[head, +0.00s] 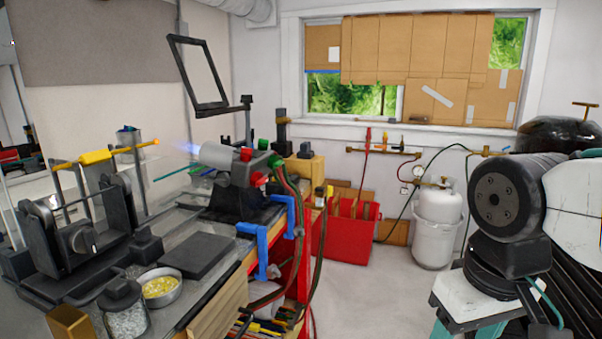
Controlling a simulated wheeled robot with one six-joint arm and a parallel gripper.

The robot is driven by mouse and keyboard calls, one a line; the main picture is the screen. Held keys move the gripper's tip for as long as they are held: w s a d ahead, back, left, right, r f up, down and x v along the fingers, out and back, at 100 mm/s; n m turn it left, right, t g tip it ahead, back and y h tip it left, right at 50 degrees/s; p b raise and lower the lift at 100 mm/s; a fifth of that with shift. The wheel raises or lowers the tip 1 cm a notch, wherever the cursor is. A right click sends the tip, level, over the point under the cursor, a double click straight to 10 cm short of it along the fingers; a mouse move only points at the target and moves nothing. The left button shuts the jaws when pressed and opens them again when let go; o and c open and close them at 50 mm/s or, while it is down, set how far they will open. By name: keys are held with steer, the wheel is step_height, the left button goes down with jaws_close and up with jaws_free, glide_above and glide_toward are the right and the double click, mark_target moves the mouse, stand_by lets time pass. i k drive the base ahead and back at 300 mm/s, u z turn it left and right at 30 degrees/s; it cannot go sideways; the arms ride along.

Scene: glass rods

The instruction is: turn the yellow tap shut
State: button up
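Along the back wall under the window runs a brass pipe (372,152) with small upright taps. One tap has a red handle (368,136); beside it stands a small orange-yellow tap (385,138). A brass fitting (486,151) sits further right near the tanks. I cannot tell which of these is the yellow tap, or whether any is open or shut. A torch (222,160) on the bench has a blue flame at its left end and red and green knobs. My arm shows at the right; my gripper is not in view.
A bench with a glass jar (126,318), a bowl of yellow bits (160,288) and blue clamps (262,245) fills the left. A red crate (346,240) and a white tank (438,207) stand at the back. Hoses hang off the bench. The middle floor is clear.

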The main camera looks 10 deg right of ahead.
mark_target(329, 189)
steer(key=k, duration=1.15)
steer(key=z, duration=0.95)
steer(key=i, duration=1.35)
steer(key=u, duration=0.6)
steer(key=i, duration=0.65)
steer(key=u, duration=0.55)
